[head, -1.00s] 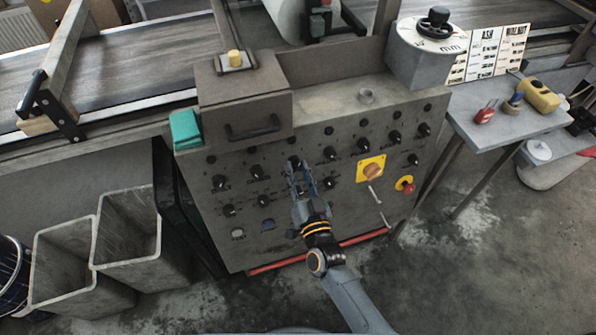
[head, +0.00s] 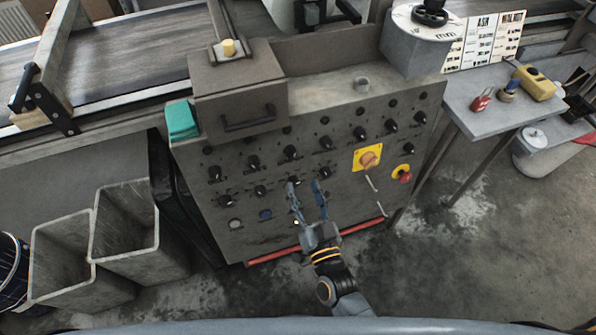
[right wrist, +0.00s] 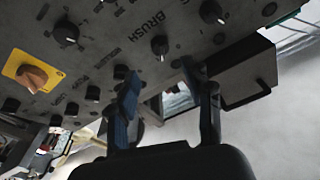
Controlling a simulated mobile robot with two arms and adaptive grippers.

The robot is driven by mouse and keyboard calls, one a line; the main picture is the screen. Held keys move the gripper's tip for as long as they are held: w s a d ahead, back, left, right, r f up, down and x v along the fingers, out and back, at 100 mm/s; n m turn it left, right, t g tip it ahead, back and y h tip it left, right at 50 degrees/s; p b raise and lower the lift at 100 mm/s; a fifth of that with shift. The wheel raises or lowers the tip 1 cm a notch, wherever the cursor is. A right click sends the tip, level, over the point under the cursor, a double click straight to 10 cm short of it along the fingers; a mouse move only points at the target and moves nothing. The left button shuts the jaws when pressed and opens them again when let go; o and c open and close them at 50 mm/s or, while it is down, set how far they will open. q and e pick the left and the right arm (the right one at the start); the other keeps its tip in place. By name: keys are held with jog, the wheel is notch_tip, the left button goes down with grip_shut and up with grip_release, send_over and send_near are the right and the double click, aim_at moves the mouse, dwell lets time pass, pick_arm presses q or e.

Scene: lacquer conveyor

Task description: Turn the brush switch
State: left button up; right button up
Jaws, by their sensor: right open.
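In the right wrist view a black knob (right wrist: 160,45), the brush switch, sits beside the printed word BRUSH on the grey control panel. A small white mark shows on its edge. In the head view it appears to be the upper-row knob (head: 290,152) below and right of the box handle, though labels there are too small to read. My right gripper (head: 306,190) is open and empty, in front of the panel below that knob. Its two fingers also show in the right wrist view (right wrist: 162,82), apart from the knob. My left gripper is not in view.
Other black knobs crowd the panel (head: 345,205), with a yellow-plated orange switch (head: 368,158) and a red button (head: 404,174) at right. A box with a handle (head: 235,95) juts out above. A red bar (head: 270,257) runs along the bottom. Bins (head: 70,265) stand left.

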jog(key=v, duration=0.3)
jog(key=shift+s+d, duration=0.1)
jog(key=shift+s, duration=0.25)
jog(key=shift+f, duration=0.1)
jog(key=s+d+f+n+g+h, duration=0.1)
jog(key=s+d+f+g, duration=0.15)
jog(key=f, duration=0.65)
jog(key=s+d+f+n+g, duration=0.1)
jog(key=s+d+f+g, duration=0.15)
jog(key=f, duration=0.65)
jog(key=s+d+f+n+g+h, duration=0.1)
jog(key=s+f+g, duration=0.25)
jog(key=f, duration=0.55)
jog(key=s+d+f+g+h, duration=0.1)
jog(key=s+d+f+g, duration=0.2)
jog(key=s, duration=0.5)
jog(key=s+d+f+g+h, duration=0.1)
jog(key=s+d+f+g, duration=0.2)
jog(key=s+d+f, duration=0.3)
jog(key=s+d+f+g+h+p, duration=0.1)
jog(key=s+d+f+g, duration=0.2)
jog(key=s, duration=0.7)
notch_tip(320, 180, down, 4)
jog(key=shift+s+d+r, duration=0.25)
jog(key=shift+s+d, duration=0.15)
jog(key=shift+d, duration=0.8)
